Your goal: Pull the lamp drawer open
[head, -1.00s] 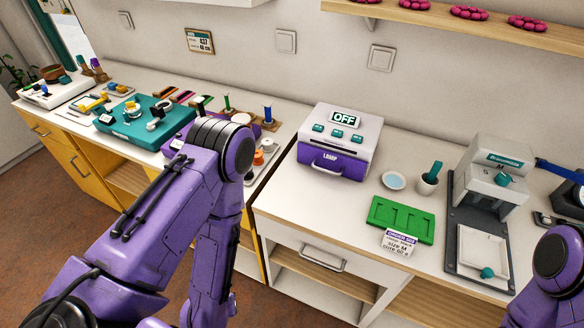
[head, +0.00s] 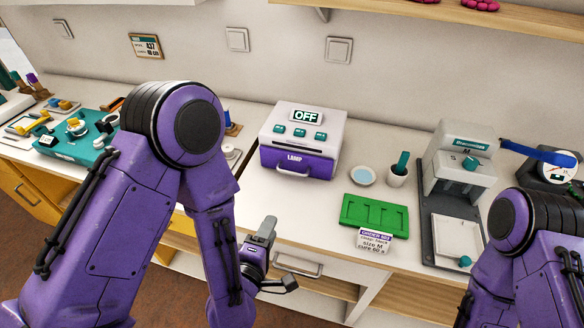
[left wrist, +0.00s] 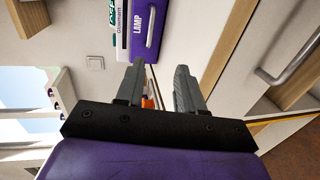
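The lamp unit (head: 303,135) is a white box with an OFF display and several teal buttons, standing on the counter in the head view. Its purple lamp drawer (head: 296,162), marked LAMP, is closed in the lower front and has a handle. The drawer also shows at the top of the left wrist view (left wrist: 146,28). My left gripper (head: 277,256) is open and empty, in front of the counter edge, below and apart from the drawer. Its two fingers (left wrist: 157,88) stand apart in the left wrist view. My right gripper is out of view; only my right arm shows.
A counter drawer handle (head: 298,266) is close to my left gripper.

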